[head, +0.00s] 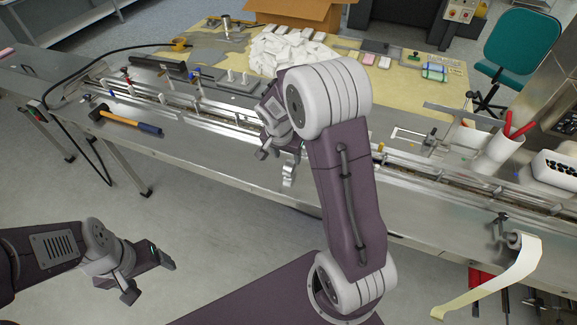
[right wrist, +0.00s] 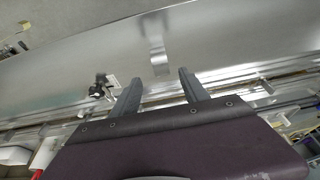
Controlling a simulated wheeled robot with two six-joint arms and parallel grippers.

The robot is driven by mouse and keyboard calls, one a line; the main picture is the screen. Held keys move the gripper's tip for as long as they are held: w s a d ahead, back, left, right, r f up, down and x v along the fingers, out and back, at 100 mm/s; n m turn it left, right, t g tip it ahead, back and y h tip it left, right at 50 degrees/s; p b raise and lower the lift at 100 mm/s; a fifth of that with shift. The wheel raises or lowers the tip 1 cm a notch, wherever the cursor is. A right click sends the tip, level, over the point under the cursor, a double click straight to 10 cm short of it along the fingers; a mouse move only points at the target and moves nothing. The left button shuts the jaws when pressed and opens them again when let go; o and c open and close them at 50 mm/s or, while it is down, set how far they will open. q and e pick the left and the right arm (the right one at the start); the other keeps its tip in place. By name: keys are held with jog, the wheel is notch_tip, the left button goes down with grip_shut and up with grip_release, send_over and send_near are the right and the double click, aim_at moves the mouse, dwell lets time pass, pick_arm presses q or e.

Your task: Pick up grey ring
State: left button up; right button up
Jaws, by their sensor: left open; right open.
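A small shiny grey metal piece (head: 288,175) lies on the steel bench top near its front edge. It also shows in the right wrist view (right wrist: 157,53), beyond the fingertips and roughly in line with the gap between them. It looks like a curved band; I cannot tell whether it is a closed ring. My right gripper (head: 279,152) is open and empty, just behind the piece and apart from it. Its two dark fingers (right wrist: 158,82) show in the right wrist view. My left gripper (head: 149,279) is open and empty, low in front of the bench.
A hammer (head: 125,118) lies on the bench at left. A metal rail line (head: 228,116) runs along the bench behind the grey piece. A white cup with red-handled tools (head: 490,152) stands at right. A paper strip (head: 497,283) hangs at the front right. The bench front (head: 212,160) is clear.

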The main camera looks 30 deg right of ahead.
aim_at(289, 163)
jog(key=shift+x, duration=1.25)
jog(key=shift+w+a+f, duration=0.15)
jog(key=shift+w+a, duration=0.1)
jog(key=shift+w, duration=0.15)
jog(key=x, duration=0.3)
jog(key=d+x, duration=0.1)
jog(key=shift+s+f+p, duration=0.2)
jog(key=shift+f+p, duration=0.05)
jog(key=shift+p, duration=0.1)
jog(key=shift+w+f, duration=0.25)
jog(key=shift+s, duration=0.1)
grip_shut()
